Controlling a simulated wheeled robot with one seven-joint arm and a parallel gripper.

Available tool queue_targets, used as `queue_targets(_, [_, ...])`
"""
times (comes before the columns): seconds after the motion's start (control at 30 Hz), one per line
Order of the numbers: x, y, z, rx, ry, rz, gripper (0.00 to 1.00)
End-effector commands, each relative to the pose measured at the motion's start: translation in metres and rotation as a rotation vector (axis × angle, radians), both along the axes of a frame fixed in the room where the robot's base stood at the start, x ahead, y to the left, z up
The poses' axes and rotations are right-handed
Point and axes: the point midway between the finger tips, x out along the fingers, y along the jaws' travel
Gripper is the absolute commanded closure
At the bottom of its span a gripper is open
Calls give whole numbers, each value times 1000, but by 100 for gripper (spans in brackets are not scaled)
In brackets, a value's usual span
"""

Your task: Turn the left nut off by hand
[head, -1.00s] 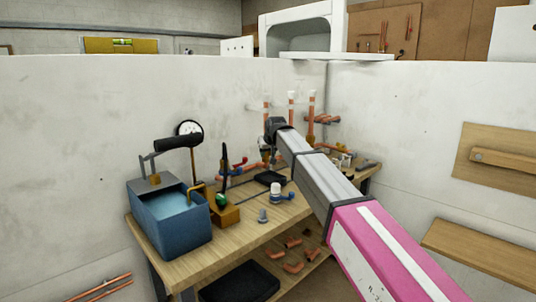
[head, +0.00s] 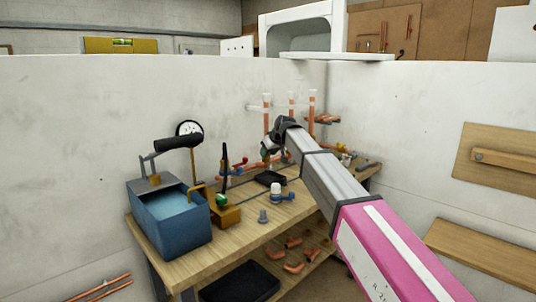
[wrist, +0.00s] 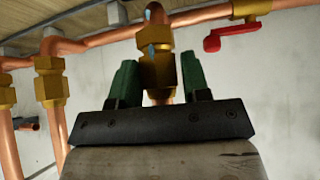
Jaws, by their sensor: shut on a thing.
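Copper pipework with brass nuts fills the top of the wrist view. My gripper (wrist: 158,76) has its two green fingers on either side of a brass nut (wrist: 157,65) and is shut on it. This nut is the one nearest the red lever. A pale blue streak shows on the pipe and fitting just above it. Two other brass nuts, a middle one (wrist: 50,78) and one at the left edge (wrist: 6,92), are on parallel pipes and clear of my fingers. In the head view my gripper (head: 268,148) is small at the bench's back; its fingertips are hard to make out.
A red lever handle (wrist: 228,36) is close to the right of the held nut. The workbench (head: 190,262) carries a blue tank (head: 168,228) with a black-handled pump, a gauge (head: 189,129), a black tray (head: 270,178) and small fittings. White walls stand close behind.

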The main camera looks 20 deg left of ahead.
Motion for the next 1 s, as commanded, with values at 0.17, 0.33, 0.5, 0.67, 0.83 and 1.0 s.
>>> queue_targets(0.17, [24,13,-5,0,5,116,75])
queue_targets(0.33, [24,13,-5,-3,3,155,75])
queue_targets(0.5, [23,13,-5,-5,1,154,75])
queue_targets(0.67, [26,13,-5,-5,2,222,75])
queue_targets(0.83, [29,12,-5,-7,2,360,75])
queue_targets(1.0, [28,13,-5,-6,2,406,72])
